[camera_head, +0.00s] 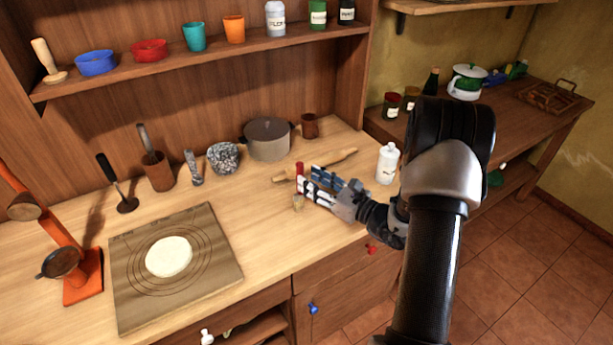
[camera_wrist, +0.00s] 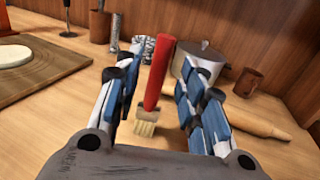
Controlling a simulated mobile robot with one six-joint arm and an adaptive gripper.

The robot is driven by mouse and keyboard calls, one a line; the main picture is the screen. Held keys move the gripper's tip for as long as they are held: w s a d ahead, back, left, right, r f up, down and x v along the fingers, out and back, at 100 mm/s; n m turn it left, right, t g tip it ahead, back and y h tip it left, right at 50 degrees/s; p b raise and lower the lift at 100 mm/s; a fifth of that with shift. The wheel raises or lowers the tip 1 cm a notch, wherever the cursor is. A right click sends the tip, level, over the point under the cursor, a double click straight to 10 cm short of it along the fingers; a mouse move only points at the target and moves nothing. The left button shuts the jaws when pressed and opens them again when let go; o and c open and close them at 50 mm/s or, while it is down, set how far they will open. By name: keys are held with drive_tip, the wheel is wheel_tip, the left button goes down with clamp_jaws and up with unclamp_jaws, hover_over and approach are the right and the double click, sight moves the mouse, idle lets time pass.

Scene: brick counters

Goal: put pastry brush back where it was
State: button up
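The pastry brush (camera_wrist: 157,75) has a red handle and pale bristles at the bottom. It stands roughly upright between my gripper's fingers (camera_wrist: 157,62) in the wrist view, with gaps visible at its sides. In the head view, the brush's bristles (camera_head: 298,204) show at the counter, below my gripper (camera_head: 308,184), and the red handle top shows above the fingers. The fingers are spread and hide the middle of the brush there. I cannot tell whether either finger touches it.
A rolling pin (camera_head: 340,161) lies just behind my gripper, and a white bottle (camera_head: 387,164) stands to its right. A lidded pot (camera_head: 268,139), a brown cup (camera_head: 309,126) and a speckled bowl (camera_head: 223,157) stand behind. A pastry board (camera_head: 212,280) with dough (camera_head: 169,257) lies left. Counter between board and gripper is clear.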

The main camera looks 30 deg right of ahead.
drive_tip(key=p+v, duration=0.1)
drive_tip(key=v, duration=0.8)
drive_tip(key=s+a+r+n+g+y, duration=0.25)
drive_tip(key=a+n+g, duration=0.2)
drive_tip(key=a, duration=0.35)
drive_tip(key=s+a+r+n+g+y, duration=0.1)
drive_tip(key=s+a+r+n+g, duration=0.25)
drive_tip(key=a+n, duration=0.3)
drive_tip(key=s+a+r+n+g+y, duration=0.2)
drive_tip(key=a+r+n+g, duration=0.25)
drive_tip(key=a, duration=0.45)
drive_tip(key=s+a+n+g+h, duration=0.3)
drive_tip(key=s+a+n+h, duration=0.15)
drive_tip(key=s+n, duration=0.4)
drive_tip(key=s+d+r+n+t+h, duration=0.3)
drive_tip(key=s+d+r+n+h, duration=0.1)
drive_tip(key=s+d+n+h, duration=0.1)
drive_tip(key=d+n+h, duration=0.1)
drive_tip(key=n+h, duration=0.1)
drive_tip(key=shift+r+n+t, duration=0.15)
drive_tip(key=shift+n+t, duration=0.2)
drive_tip(key=shift+n, duration=0.05)
drive_tip(key=shift+a, duration=0.1)
drive_tip(key=shift+c, duration=0.4)
